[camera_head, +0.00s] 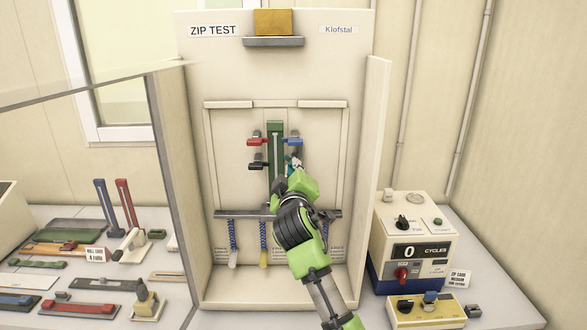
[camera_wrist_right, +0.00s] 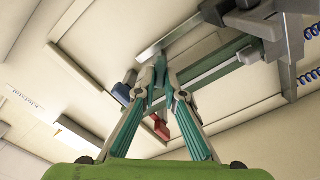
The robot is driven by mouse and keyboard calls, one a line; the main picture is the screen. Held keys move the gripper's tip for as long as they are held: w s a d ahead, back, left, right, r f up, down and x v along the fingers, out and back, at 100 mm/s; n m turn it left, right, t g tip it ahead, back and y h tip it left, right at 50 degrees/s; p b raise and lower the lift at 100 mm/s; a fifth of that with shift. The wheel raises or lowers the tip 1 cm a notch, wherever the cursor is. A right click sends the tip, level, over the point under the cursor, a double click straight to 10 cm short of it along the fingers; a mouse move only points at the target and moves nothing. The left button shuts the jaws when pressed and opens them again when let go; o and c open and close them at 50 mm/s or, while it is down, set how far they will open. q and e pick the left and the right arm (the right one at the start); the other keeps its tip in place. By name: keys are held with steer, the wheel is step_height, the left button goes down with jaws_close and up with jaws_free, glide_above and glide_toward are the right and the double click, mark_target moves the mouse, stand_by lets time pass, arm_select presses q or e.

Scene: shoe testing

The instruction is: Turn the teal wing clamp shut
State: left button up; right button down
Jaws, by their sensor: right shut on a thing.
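The teal wing clamp (camera_head: 293,160) is on the right side of the zip tester's upright green strip (camera_head: 275,140), below the blue clamp. It is mostly hidden behind my right gripper (camera_head: 295,168). In the right wrist view, my right gripper's fingertips (camera_wrist_right: 160,80) come together on a small teal piece, the wing clamp (camera_wrist_right: 158,77). The grip itself is partly hidden by the fingers, and how far the clamp is turned cannot be told. My left gripper is not in view.
A red clamp (camera_head: 257,142) and a black clamp (camera_head: 257,166) are left of the strip. The blue clamp (camera_head: 293,142) is close above my gripper. A grey bar (camera_head: 240,213) with hanging cords crosses below. The cabinet's side walls flank the space; a cycle counter (camera_head: 412,243) stands right.

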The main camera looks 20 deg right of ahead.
steer(key=shift+d+r+n, duration=0.1)
steer(key=shift+r+n, duration=0.05)
steer(key=shift+n, duration=1.75)
steer(key=shift+d+r+n, duration=0.1)
steer(key=shift+r+n, duration=0.05)
steer(key=shift+n, duration=1.75)
steer(key=c, duration=2.2)
jaws_free()
steer(key=shift+w, duration=0.1)
steer(key=shift+o, duration=0.3)
steer(key=shift+w+d+f, duration=0.2)
steer(key=shift+w+f, duration=0.1)
steer(key=shift+f, duration=0.15)
steer(key=v, duration=1.2)
